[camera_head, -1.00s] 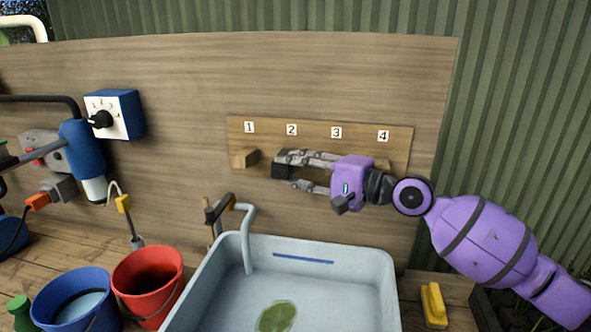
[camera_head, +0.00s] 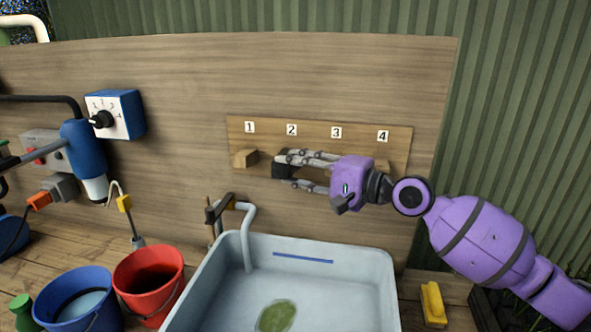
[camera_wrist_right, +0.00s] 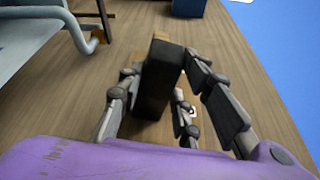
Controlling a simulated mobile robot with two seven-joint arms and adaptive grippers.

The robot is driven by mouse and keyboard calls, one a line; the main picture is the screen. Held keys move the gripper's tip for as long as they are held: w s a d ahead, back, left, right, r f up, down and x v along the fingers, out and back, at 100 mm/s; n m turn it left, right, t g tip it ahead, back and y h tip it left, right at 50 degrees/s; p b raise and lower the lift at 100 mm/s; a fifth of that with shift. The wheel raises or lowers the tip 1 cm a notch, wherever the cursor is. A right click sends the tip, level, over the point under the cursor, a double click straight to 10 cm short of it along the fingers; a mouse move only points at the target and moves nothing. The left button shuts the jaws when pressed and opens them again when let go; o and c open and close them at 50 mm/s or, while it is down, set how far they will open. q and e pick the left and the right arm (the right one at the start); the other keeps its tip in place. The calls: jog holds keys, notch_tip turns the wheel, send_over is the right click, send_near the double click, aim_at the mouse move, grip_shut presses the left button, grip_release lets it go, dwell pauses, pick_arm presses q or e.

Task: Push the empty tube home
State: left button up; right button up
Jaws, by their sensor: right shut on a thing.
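The wooden strip (camera_head: 398,142) on the back board carries labels 1 to 4. My right gripper (camera_head: 282,170) reaches in from the right, below labels 2 and 3. Its fingers are shut on a dark block (camera_head: 279,165) near label 2. In the right wrist view the dark block (camera_wrist_right: 158,80) stands between the fingers. I cannot tell whether it touches the board, and no tube is clearly recognisable. A pale wooden block (camera_head: 244,158) sits under label 1. My gripper hides most of the strip below label 3. My left gripper does not show.
A grey sink (camera_head: 345,262) with a green patch inside stands below the strip. A tap (camera_head: 246,235) rises at its left rim. Red (camera_head: 150,278) and blue (camera_head: 75,305) buckets stand left. A dial box (camera_head: 122,113) is on the board. A yellow brush (camera_head: 433,304) lies right.

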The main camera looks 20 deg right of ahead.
jog(key=shift+w+d, duration=0.1)
jog(key=shift+d, duration=0.1)
dwell(0.9)
jog(key=o, duration=1.1)
jog(key=shift+w+f, duration=0.1)
jog(key=shift+s, duration=0.2)
jog(key=v, duration=1.1)
jog(key=shift+s+d, duration=0.25)
jog(key=shift+s, duration=0.1)
